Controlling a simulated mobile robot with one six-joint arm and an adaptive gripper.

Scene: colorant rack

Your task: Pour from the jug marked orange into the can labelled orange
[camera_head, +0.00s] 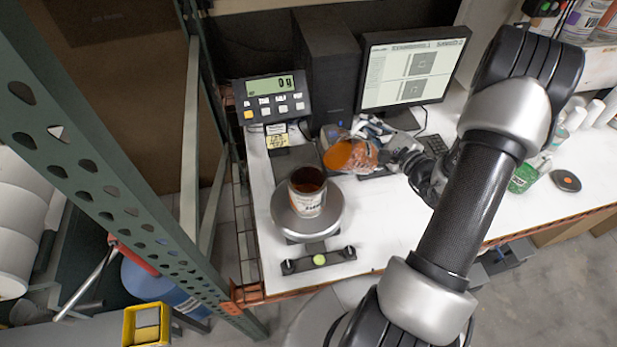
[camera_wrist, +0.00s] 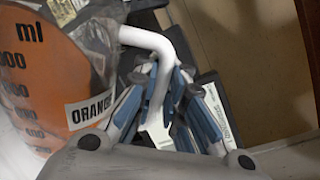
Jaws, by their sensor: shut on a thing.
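The jug (camera_head: 350,155) is clear, with orange inside. In the wrist view the jug (camera_wrist: 50,85) shows ml marks and a label reading "ORANG", its last part cut off. My gripper (camera_wrist: 160,105) is shut on the jug's white handle (camera_wrist: 150,40); in the head view my gripper (camera_head: 398,160) is at the jug's right side. The jug is behind and right of the open can (camera_head: 308,203), apart from it in the picture. The can stands upright on the round scale pan (camera_head: 330,222); its label is too small to read. No stream shows between them.
The scale display (camera_head: 270,84) reads 0 g. A monitor (camera_head: 412,72) and a dark computer tower (camera_head: 335,60) stand behind the jug. A green container (camera_head: 522,178) and a dark disc (camera_head: 566,180) are at right. A green rack post (camera_head: 110,165) rises at left.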

